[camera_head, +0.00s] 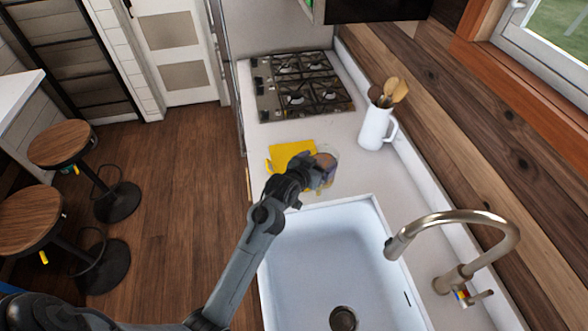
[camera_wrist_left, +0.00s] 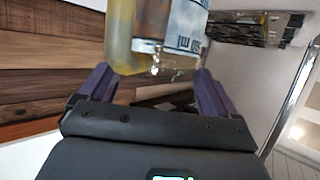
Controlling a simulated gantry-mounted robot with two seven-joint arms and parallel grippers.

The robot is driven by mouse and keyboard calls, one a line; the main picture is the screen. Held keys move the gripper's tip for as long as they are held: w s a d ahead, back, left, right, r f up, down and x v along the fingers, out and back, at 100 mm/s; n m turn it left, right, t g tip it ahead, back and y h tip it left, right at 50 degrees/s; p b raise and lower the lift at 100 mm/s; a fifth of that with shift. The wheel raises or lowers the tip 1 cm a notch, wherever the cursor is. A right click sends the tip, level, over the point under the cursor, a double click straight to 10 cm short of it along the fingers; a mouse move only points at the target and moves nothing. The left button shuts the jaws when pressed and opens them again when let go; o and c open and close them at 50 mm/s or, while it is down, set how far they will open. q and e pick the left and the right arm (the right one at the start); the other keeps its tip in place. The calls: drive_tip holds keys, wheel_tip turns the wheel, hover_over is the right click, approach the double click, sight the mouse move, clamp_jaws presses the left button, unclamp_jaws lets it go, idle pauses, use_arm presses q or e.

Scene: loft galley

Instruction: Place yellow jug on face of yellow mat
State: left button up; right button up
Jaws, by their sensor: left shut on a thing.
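The yellow mat (camera_head: 290,150) lies flat on the counter between stove and sink, with a small loop at its left edge. My left gripper (camera_head: 312,172) is just in front of and right of it, partly covering the things there. In the left wrist view a see-through yellowish vessel, seemingly the yellow jug (camera_wrist_left: 121,35), stands by one finger of the left gripper (camera_wrist_left: 155,88). A clear jar (camera_wrist_left: 185,30) with brown contents and a lettered label overlaps it. The fingers are apart around this pair; their contact is unclear. The right gripper is out of view.
A white pitcher (camera_head: 375,128) holding wooden utensils stands at the right by the wall. The gas stove (camera_head: 300,85) is behind the mat. The white sink (camera_head: 330,235) lies in front, with a curved faucet (camera_head: 470,220) at its right.

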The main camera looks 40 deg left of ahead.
sight(325, 146)
use_arm(q)
drive_tip(key=w+a, duration=0.1)
drive_tip(key=w+a+r+b, duration=0.1)
drive_tip(key=shift+w+r, duration=0.15)
drive_tip(key=shift+w, duration=0.15)
drive_tip(key=w+a+f+p, duration=0.1)
drive_tip(key=a+f, duration=0.9)
drive_tip(key=a, duration=0.1)
drive_tip(key=shift+w+f+p, duration=0.25)
drive_tip(key=shift+w+p, duration=0.05)
drive_tip(key=o, duration=1.8)
drive_tip(key=shift+f, duration=0.2)
drive_tip(key=shift+c, duration=0.2)
